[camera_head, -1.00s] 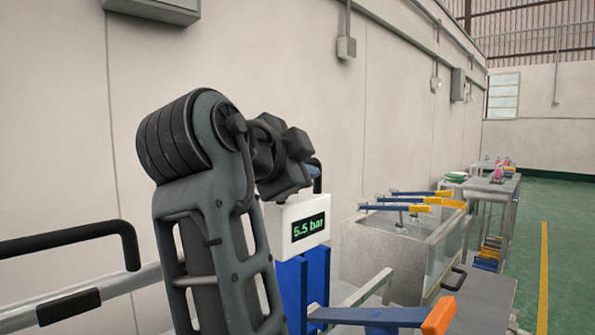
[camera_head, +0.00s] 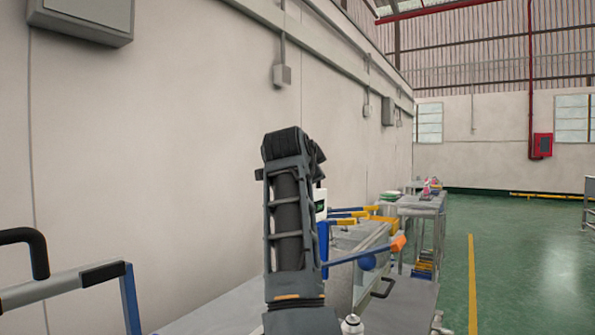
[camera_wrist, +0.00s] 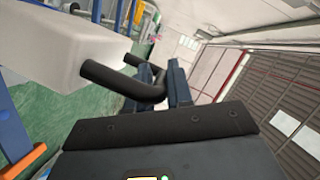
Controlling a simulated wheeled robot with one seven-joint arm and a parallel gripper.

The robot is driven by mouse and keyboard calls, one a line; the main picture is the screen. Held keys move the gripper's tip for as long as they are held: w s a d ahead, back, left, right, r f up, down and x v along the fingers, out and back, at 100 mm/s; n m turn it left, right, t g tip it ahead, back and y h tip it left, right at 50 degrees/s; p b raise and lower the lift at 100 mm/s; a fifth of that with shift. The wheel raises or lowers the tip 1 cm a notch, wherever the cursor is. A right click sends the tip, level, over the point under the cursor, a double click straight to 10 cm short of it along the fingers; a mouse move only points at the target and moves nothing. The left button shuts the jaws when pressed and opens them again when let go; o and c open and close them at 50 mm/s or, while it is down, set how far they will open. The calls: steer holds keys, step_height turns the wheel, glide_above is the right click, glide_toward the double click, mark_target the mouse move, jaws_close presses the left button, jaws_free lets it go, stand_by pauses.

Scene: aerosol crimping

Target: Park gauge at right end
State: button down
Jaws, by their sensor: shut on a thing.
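The gauge is a white box with a black bar handle. In the wrist view the white box (camera_wrist: 68,45) fills the upper left, and the handle (camera_wrist: 125,80) reaches from it to my gripper (camera_wrist: 162,78). The two fingers are shut on this handle. In the head view only a sliver of the gauge (camera_head: 320,204) and its dark display shows beside my arm. My gripper is hidden there behind the arm. The gauge appears just above a blue upright (camera_head: 323,245); I cannot tell whether they touch.
A blue lever with an orange grip (camera_head: 398,243) juts right over the bench. Behind it stands a metal tank (camera_head: 365,245) with blue and yellow levers. A farther table (camera_head: 422,203) stands along the wall. A blue-and-grey frame (camera_head: 75,285) is at left. Green floor is open at right.

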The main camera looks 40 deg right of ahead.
steer(key=shift+w+d+r, duration=0.1)
steer(key=shift+w+d, duration=0.3)
steer(key=shift+d, duration=0.15)
steer(key=c, duration=1.2)
jaws_free()
steer(key=shift+d, duration=0.1)
steer(key=shift+o, duration=0.4)
steer(key=shift+d, duration=0.15)
steer(key=b+v, duration=0.1)
steer(key=v, duration=0.7)
